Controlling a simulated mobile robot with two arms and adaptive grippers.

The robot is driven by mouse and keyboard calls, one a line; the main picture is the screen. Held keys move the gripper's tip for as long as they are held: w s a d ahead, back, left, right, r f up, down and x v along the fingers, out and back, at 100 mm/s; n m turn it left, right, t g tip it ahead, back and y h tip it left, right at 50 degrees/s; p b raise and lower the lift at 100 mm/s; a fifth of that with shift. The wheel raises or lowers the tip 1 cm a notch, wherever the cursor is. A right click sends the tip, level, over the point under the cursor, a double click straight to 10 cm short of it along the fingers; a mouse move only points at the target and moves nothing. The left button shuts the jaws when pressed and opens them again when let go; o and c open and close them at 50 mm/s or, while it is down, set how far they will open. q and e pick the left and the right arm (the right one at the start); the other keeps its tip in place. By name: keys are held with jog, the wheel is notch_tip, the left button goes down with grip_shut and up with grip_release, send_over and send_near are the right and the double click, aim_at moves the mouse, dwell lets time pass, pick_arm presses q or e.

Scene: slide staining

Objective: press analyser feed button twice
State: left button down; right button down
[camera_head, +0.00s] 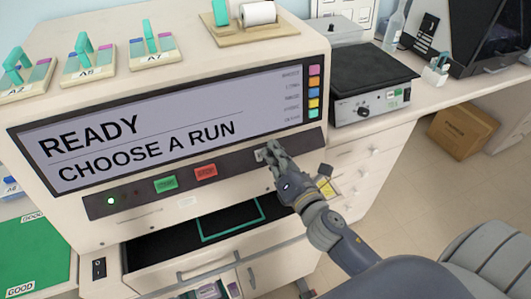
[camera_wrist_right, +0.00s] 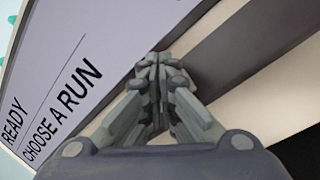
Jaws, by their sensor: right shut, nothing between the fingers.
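The analyser (camera_head: 300,52) is a large cream cabinet, its screen (camera_head: 215,112) reading "READY" and "CHOOSE A RUN"; part of the screen shows in the right wrist view (camera_wrist_right: 95,45). My right gripper (camera_head: 268,153) is shut and empty at the strip's right part, right of the red button. Its fingertips (camera_wrist_right: 160,58) cover what lies behind them; I cannot tell whether they touch the panel. My left gripper is out of view.
Racks with teal handles (camera_head: 83,60) and a paper roll (camera_head: 258,12) sit on top of the analyser. Below the strip is an open dark bay (camera_head: 170,243). A black-topped device (camera_head: 370,75) stands at right. A cardboard box (camera_head: 462,130) is on the floor.

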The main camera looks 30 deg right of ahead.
jog(key=shift+w+f, duration=0.1)
jog(key=shift+f, duration=0.05)
dwell(0.5)
jog(key=shift+s+r+p, duration=0.4)
jog(key=shift+s+r, duration=0.15)
jog(key=shift+s+a+r+p, duration=0.1)
jog(key=shift+s+r+p, duration=1.2)
jog(key=shift+s+r, duration=0.5)
jog(key=shift+w, duration=0.1)
